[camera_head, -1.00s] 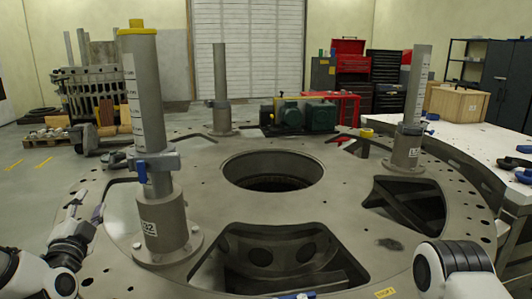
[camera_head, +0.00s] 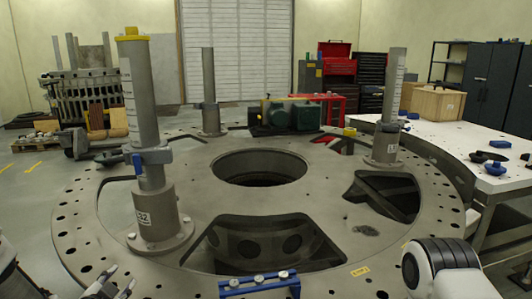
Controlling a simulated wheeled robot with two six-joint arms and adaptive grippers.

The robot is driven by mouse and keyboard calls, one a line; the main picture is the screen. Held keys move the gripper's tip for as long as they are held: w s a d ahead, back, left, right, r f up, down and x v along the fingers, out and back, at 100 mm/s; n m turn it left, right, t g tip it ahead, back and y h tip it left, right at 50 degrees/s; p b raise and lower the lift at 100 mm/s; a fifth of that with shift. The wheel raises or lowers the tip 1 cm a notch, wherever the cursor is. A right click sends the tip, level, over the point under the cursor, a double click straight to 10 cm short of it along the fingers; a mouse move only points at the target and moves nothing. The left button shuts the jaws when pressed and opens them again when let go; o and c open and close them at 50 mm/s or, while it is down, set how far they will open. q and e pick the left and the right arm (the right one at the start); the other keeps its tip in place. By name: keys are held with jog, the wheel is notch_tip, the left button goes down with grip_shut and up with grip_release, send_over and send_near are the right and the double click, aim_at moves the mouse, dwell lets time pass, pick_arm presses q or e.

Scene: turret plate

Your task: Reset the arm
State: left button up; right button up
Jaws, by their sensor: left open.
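My left gripper (camera_head: 117,281) is at the bottom left edge of the picture, low in front of the turret plate (camera_head: 85,213). Its fingers are apart, with nothing seen between them. The near left post (camera_head: 145,95), grey with a yellow cap, stands upright on the plate above and to the right of the gripper, apart from it. A white and black link of my right arm is at the bottom right; the right gripper is out of view.
Two more upright posts stand on the plate, at the back (camera_head: 209,85) and at the right (camera_head: 390,100). The plate has a round central hole (camera_head: 260,167) and large cutouts. A blue bracket (camera_head: 259,284) is at the front edge. A white table (camera_head: 455,140) with tools is at the right.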

pick_arm(q)
jog(key=s+d+f+n+g, duration=0.1)
jog(key=s+d+f+g, duration=0.1)
jog(key=s+f, duration=0.3)
jog(key=s+d+f+n+g+h, duration=0.1)
jog(key=s+d+f+g, duration=0.1)
jog(key=f, duration=0.4)
jog(key=s+d+f+n+g, duration=0.1)
jog(key=s+d+f+g, duration=0.1)
jog(key=s+f+g, duration=0.3)
jog(key=s+d+f+n+g, duration=0.2)
jog(key=s+f, duration=0.4)
jog(key=s, duration=0.4)
jog(key=s+d+f+n+g, duration=0.1)
jog(key=s+f, duration=0.4)
jog(key=s, duration=0.5)
jog(key=n+g, duration=0.1)
jog(key=g, duration=0.1)
jog(key=shift+s+d+f+n+g, duration=0.3)
jog(key=shift+s+d+f+n, duration=0.05)
jog(key=shift+n, duration=0.05)
jog(key=shift+w, duration=0.1)
